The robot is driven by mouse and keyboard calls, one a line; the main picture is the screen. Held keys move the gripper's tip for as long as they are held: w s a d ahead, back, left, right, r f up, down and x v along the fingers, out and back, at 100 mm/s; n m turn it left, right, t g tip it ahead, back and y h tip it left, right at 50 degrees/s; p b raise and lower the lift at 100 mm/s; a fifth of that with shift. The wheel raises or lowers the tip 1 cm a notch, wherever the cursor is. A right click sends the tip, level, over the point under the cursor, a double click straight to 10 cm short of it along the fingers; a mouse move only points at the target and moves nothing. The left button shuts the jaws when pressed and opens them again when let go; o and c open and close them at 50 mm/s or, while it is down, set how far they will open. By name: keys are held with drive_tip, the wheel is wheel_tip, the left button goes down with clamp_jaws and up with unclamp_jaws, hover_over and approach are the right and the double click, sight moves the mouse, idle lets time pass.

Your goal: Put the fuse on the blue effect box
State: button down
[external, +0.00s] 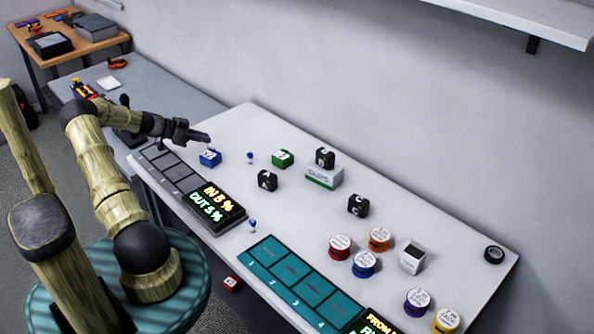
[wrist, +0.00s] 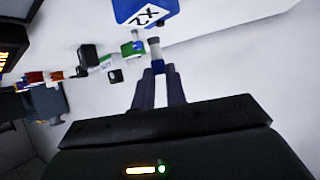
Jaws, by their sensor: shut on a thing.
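The blue effect box (external: 210,158) stands near the back left of the white table. In the wrist view the blue box (wrist: 143,10), marked X2, is at the top edge and partly cut off. My gripper (external: 207,138) is just above the blue box in the external view. In the wrist view my gripper (wrist: 157,75) is shut on a small fuse (wrist: 154,50) with a grey end and a blue band. The fuse shows just below the blue box in that picture; I cannot tell whether they touch. The held fuse is hard to make out in the external view.
Two similar small blue-and-white pieces stand on the table (external: 251,156) and near its front edge (external: 252,226). A green box (external: 282,159), black boxes (external: 267,180) and several spools (external: 340,247) lie to the right. A dark tray with a lit display (external: 218,204) is in front.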

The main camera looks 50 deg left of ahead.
drive_tip(key=shift+f, duration=1)
drive_tip(key=shift+f, duration=0.15)
drive_tip(key=c, duration=1.4)
unclamp_jaws()
drive_tip(key=shift+c, duration=0.2)
